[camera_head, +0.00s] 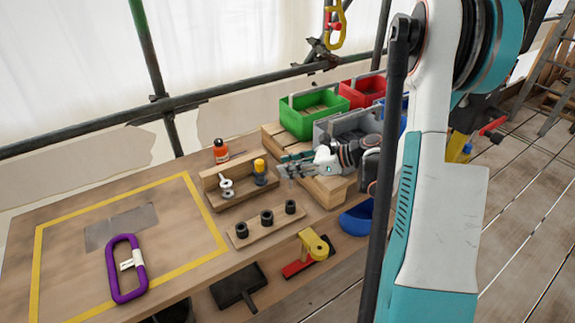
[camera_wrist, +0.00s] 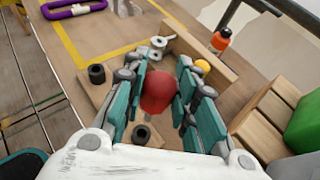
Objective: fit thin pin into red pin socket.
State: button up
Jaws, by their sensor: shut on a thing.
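My gripper (camera_head: 284,170) is above the bench, just right of a yellow-headed piece (camera_head: 260,172). In the head view the held piece cannot be made out. A wooden strip (camera_head: 252,236) carries three black cylindrical sockets: left (camera_head: 241,230), middle (camera_head: 267,217) and right (camera_head: 290,207). The wrist view shows two black sockets (camera_wrist: 97,74) (camera_wrist: 141,134). No red marking shows on any socket.
A wooden rack (camera_head: 213,200) holds metal eye pieces (camera_head: 226,187) beside an orange bottle (camera_head: 221,151). Green (camera_head: 312,112) and grey (camera_head: 322,130) bins stand behind. A purple carabiner (camera_head: 113,269) lies inside the yellow-taped area, which is mostly clear.

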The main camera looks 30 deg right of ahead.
aim_at(291, 187)
jog(key=shift+f+b, duration=0.1)
jog(key=shift+b, duration=0.2)
jog(key=shift+f+b, duration=2.4)
jog(key=shift+f, duration=0.4)
jog(key=shift+f+b, duration=1.25)
jog(key=shift+b, duration=0.35)
jog(key=shift+f, duration=1.1)
jog(key=o, duration=1.2)
jog(key=shift+c, duration=0.2)
jog(key=v, duration=1.2)
jog(key=shift+a, duration=0.15)
